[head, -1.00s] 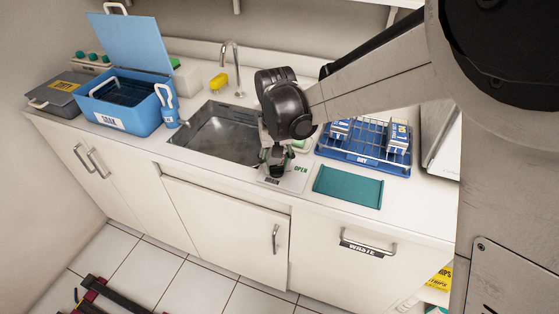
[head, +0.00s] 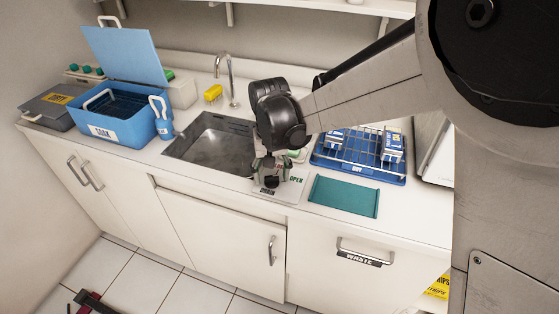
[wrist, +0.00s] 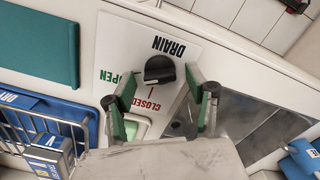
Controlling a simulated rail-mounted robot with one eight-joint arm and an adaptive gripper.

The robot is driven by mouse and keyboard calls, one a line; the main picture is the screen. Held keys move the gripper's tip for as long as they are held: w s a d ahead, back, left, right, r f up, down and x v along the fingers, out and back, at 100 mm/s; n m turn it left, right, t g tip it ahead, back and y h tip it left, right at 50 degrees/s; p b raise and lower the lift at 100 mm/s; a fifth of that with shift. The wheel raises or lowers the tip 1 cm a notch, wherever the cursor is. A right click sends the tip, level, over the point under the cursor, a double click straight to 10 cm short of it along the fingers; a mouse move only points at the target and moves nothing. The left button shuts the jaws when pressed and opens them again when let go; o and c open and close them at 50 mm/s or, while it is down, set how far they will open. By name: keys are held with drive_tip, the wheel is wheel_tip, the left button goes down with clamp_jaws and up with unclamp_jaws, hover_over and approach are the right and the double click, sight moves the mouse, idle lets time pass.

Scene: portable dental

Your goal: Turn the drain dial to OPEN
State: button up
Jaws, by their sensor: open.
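The drain dial (wrist: 159,69) is a black knob on a white panel (wrist: 185,48) marked DRAIN. In the wrist view a short red line runs from the knob to the red CLOSED label (wrist: 146,105). The green OPEN label (wrist: 118,86) is to the left. My gripper (wrist: 163,84) is open, with one green-padded finger on each side of the knob's near edge, apart from it. In the head view my gripper (head: 270,163) hangs over the panel, with the dial (head: 271,181) showing just below the fingers. OPEN is on the panel's right.
The metal sink (head: 212,145) is left of the panel. A teal mat (head: 343,196) lies to its right, with a blue drying tray (head: 360,170) and wire rack behind the mat. A blue SOAK tub (head: 110,125) stands farther left. A yellow sponge (head: 213,93) lies near the faucet.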

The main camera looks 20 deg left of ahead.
sight(272, 176)
wheel_tip(272, 176, up, 12)
idle(0.6)
drive_tip(key=s+d+r+m+t+y, duration=0.1)
drive_tip(key=s+d+r+t, duration=0.15)
drive_tip(key=d, duration=0.85)
drive_tip(key=s+d+r+m+t, duration=0.15)
drive_tip(key=d+r, duration=0.25)
drive_tip(key=d, duration=0.7)
drive_tip(key=s+d+f+m+t, duration=0.1)
drive_tip(key=s+d+f, duration=0.1)
drive_tip(key=s+d, duration=0.3)
drive_tip(key=s+d+f+m+t+h, duration=0.1)
drive_tip(key=s+d, duration=0.5)
drive_tip(key=d, duration=0.7)
drive_tip(key=shift+f+m+t, duration=0.55)
drive_tip(key=shift+t, duration=0.05)
